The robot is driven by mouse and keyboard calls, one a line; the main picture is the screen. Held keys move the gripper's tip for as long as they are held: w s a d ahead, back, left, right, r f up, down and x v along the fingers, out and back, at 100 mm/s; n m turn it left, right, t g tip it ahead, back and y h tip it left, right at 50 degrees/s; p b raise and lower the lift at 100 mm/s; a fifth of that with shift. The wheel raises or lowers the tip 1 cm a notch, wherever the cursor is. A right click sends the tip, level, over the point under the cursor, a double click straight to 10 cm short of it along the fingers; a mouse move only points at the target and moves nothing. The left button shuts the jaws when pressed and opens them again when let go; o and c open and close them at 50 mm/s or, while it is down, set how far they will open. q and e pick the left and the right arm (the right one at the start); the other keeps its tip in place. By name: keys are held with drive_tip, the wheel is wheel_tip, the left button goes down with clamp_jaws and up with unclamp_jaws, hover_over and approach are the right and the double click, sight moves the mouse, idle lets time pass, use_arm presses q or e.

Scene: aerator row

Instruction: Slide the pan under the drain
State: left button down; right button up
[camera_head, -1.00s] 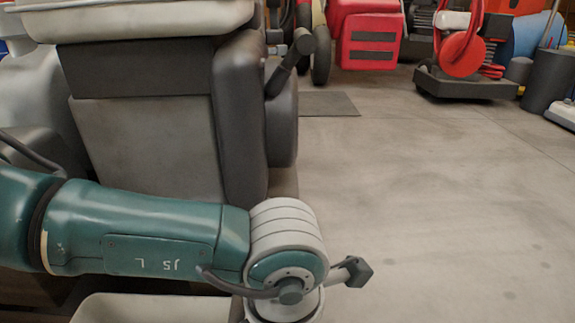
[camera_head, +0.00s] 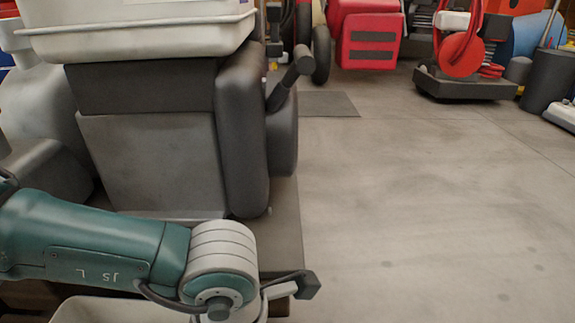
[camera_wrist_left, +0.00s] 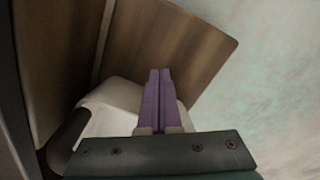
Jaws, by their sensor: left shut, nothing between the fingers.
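A pale pan-like container (camera_head: 105,311) shows only its rim and part of its inside at the bottom edge of the head view, beside my left wrist. A pale rounded container, probably the same pan, shows in the left wrist view (camera_wrist_left: 112,100), behind my fingers. My left gripper (camera_wrist_left: 160,72) has purple fingers pressed together with nothing between them. It overlaps the pale container in that view; I cannot tell whether they touch. In the head view its fingers are out of sight below the wrist. I cannot make out the drain for certain. My right gripper is not in view.
A grey machine (camera_head: 150,160) with a dark side lever (camera_head: 287,80) stands behind my left arm, a white tub (camera_head: 140,38) on top. A brown board (camera_wrist_left: 145,45) lies near the gripper. Red equipment (camera_head: 460,50) stands far right. The concrete floor (camera_head: 430,210) is clear.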

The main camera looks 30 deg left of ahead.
use_arm(q)
drive_tip(key=shift+s+a+p, duration=0.5)
drive_tip(key=shift+s+a, duration=0.25)
drive_tip(key=shift+a, duration=0.35)
drive_tip(key=shift+s+a+p, duration=0.5)
drive_tip(key=shift+s+a, duration=0.2)
drive_tip(key=shift+a, duration=0.35)
drive_tip(key=shift+s+a+p, duration=0.35)
drive_tip(key=shift+s+a, duration=0.35)
drive_tip(key=shift+a, duration=0.35)
drive_tip(key=shift+s+a+p, duration=0.35)
drive_tip(key=shift+s+a, duration=0.35)
drive_tip(key=shift+a, duration=0.3)
drive_tip(key=shift+w+d+r+p, duration=0.1)
drive_tip(key=shift+d+r+p, duration=0.05)
drive_tip(key=shift+r+p, duration=0.65)
wheel_tip(320, 180, up, 7)
drive_tip(key=w+d+p, duration=0.1)
drive_tip(key=d+p, duration=0.1)
drive_tip(key=p, duration=0.5)
drive_tip(key=shift+w+d+r, duration=0.15)
drive_tip(key=shift+w+r, duration=0.05)
drive_tip(key=shift+w, duration=0.1)
